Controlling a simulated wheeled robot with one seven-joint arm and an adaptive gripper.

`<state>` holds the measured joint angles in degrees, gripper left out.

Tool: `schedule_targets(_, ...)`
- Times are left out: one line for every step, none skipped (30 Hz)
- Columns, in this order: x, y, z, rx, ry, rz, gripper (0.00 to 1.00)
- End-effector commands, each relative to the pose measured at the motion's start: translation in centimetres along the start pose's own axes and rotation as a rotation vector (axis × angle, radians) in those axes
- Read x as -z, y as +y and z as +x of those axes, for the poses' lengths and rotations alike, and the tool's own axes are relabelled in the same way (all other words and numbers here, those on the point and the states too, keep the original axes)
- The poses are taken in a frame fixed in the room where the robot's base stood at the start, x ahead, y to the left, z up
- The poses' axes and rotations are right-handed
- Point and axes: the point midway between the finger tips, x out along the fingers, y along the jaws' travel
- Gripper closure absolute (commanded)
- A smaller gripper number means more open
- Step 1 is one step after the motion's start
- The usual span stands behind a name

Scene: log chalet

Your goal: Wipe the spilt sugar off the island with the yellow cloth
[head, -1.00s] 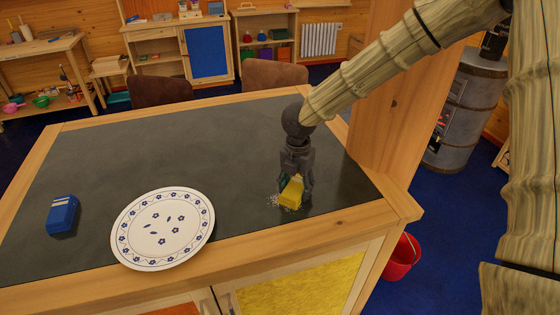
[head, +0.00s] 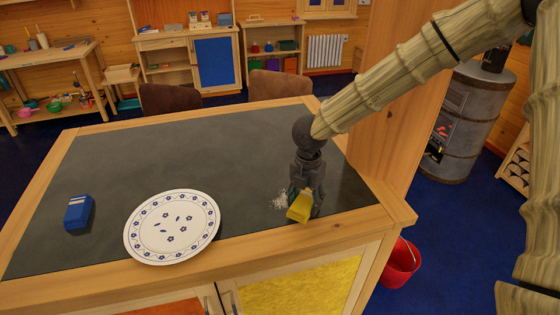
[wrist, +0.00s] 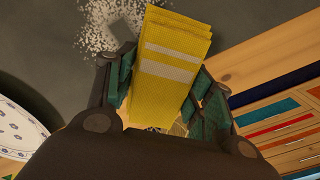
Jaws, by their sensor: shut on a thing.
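The yellow cloth (head: 300,207) is folded and held in my gripper (head: 308,195), low over the dark top of the island (head: 170,150), near its front right corner. In the wrist view the cloth (wrist: 170,65) has pale stripes and sits between my gripper's two fingers (wrist: 165,90). Whether the cloth touches the top is hard to tell. The spilt white sugar (head: 280,200) lies just left of the cloth. In the wrist view the sugar (wrist: 110,25) is scattered beyond and left of the cloth.
A white plate with blue flowers (head: 172,227) lies left of my gripper, near the front edge. A blue packet (head: 78,212) lies further left. A wooden post (head: 375,125) rises at the island's right side. A red bucket (head: 400,263) stands on the floor. The island's back half is clear.

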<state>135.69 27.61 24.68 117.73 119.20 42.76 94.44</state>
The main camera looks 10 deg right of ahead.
Motion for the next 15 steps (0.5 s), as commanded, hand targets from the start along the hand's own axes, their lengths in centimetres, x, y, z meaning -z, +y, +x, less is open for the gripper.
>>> schedule_targets(0.0, 0.0, -0.9, -0.001, 0.0, 0.0, 0.7)
schedule_targets(0.0, 0.0, -1.2, -0.001, 0.0, 0.0, 0.7)
schedule_targets(0.0, 0.1, -1.5, -0.001, 0.0, 0.0, 0.7)
schedule_targets(0.0, 0.1, -1.8, -0.001, 0.0, 0.0, 0.7)
schedule_targets(0.0, 0.1, -2.1, -0.001, 0.0, -0.001, 0.7)
schedule_targets(0.0, 0.1, -2.4, -0.001, 0.0, -0.001, 0.7)
schedule_targets(0.0, 0.1, -2.7, -0.001, 0.0, -0.001, 0.7)
schedule_targets(0.1, 0.2, -3.0, 0.0, 0.0, -0.002, 0.7)
schedule_targets(0.1, 0.2, -3.3, 0.0, 0.0, -0.003, 0.7)
schedule_targets(0.1, 0.2, -3.4, -0.001, 0.0, -0.003, 0.7)
schedule_targets(0.1, 0.3, -3.7, -0.001, 0.0, -0.003, 0.7)
schedule_targets(0.1, 0.3, -4.0, -0.001, 0.0, -0.003, 0.7)
schedule_targets(0.1, 0.3, -4.3, -0.001, -0.001, -0.003, 0.7)
schedule_targets(0.1, 0.3, -4.5, -0.001, -0.001, -0.003, 0.7)
schedule_targets(0.1, 0.3, -4.8, -0.001, -0.001, -0.004, 0.7)
